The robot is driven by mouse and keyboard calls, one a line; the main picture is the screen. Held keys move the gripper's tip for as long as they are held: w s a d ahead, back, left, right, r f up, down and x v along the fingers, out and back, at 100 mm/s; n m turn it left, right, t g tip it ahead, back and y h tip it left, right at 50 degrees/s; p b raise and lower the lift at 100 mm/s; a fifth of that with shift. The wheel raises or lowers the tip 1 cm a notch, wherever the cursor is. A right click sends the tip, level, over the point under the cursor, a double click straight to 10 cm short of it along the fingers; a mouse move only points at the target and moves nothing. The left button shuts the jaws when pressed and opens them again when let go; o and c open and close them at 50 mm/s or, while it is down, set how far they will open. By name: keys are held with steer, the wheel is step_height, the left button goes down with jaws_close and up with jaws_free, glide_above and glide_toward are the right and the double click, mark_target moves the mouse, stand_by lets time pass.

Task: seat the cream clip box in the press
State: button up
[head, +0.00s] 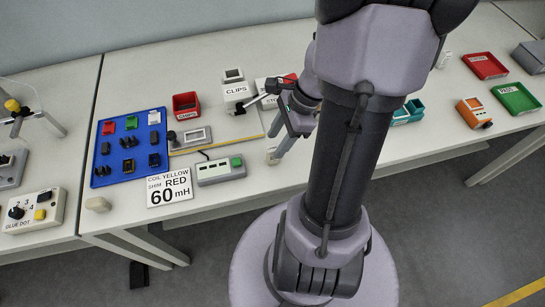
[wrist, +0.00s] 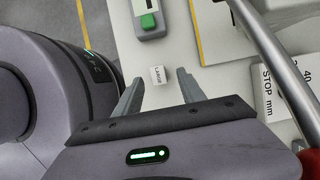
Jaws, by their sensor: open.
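A small cream block (wrist: 157,75) with a label that seems to read LARGE lies on the table between the tips of my gripper (wrist: 153,67). It looks like the clip box. My gripper's fingers are spread, and I see no clear contact with the block. In the head view the block (head: 272,157) shows just below the fingers, near the table's front edge. A cream stand marked CLIPS (head: 236,91) is behind to the left, beside a grey lever (head: 256,99). It may be the press; my arm hides part of that area.
The lever bar (wrist: 281,55) with a red end crosses the wrist view's right side, near a STOP mm sign (wrist: 274,98). A grey box with a green button (head: 220,170), a blue parts tray (head: 98,178) and another cream block (head: 98,204) are to the left.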

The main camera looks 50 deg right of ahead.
mark_target(273, 148)
steer(key=b+x, duration=0.1)
steer(key=x, duration=0.2)
steer(key=shift+a+f+b, duration=0.25)
steer(key=shift+f+b, duration=0.05)
steer(key=shift+r, duration=0.15)
jaws_close()
